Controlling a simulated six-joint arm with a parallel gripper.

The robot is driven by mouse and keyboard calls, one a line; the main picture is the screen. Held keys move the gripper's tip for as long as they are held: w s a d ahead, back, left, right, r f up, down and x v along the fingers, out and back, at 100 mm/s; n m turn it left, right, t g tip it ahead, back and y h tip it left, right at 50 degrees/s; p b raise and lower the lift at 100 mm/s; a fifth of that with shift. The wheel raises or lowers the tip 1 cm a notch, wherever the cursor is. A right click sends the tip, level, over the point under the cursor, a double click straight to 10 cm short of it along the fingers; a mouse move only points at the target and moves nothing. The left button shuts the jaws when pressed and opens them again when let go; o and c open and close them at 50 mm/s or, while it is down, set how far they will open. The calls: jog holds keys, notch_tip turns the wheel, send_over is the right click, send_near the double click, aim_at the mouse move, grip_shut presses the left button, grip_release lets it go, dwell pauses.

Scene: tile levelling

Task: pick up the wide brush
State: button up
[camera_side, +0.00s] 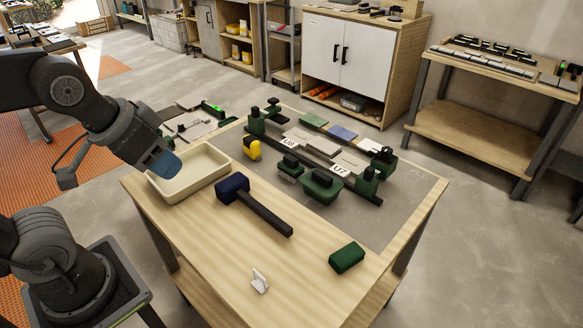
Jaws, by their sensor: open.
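I cannot pick out a wide brush with certainty. A dark green block (347,257) lies alone at the table's front right, and I cannot tell whether it has bristles. A wide green piece with a dark knob (321,187) sits near the middle, with a smaller similar one (290,167) beside it. The end of my arm, with my gripper (161,163), is at the left above the cream tray (216,180). It is open and apart from the green pieces. Its fingers are not clearly distinguishable.
A blue-headed mallet (262,213) lies across the middle of the table. A small white clip (260,281) is near the front edge. A yellow tool (251,147), a dark rail (310,158) and several tiles stand further back. The front strip between clip and block is clear.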

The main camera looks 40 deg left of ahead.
jog(key=shift+o, duration=0.4)
jog(key=o, duration=0.6)
jog(key=shift+c, duration=0.2)
jog(key=w+a+r+m+g, duration=0.1)
jog(key=w+r+m+g, duration=0.3)
jog(key=w, duration=0.8)
jog(key=m+g, duration=0.1)
jog(key=m, duration=1.2)
send_over(291, 167)
notch_tip(291, 167, down, 16)
jog(key=f, duration=0.2)
jog(key=a+f+m, duration=0.1)
jog(key=shift+w+f+g, duration=0.2)
jog(key=shift+w+g, duration=0.05)
jog(key=shift+g, duration=0.05)
notch_tip(291, 167, down, 7)
jog(key=shift+f, duration=0.1)
jog(key=shift+w+f, duration=0.15)
jog(key=shift+f, duration=1.35)
jog(key=shift+w+f, duration=0.15)
jog(key=shift+f, duration=1.35)
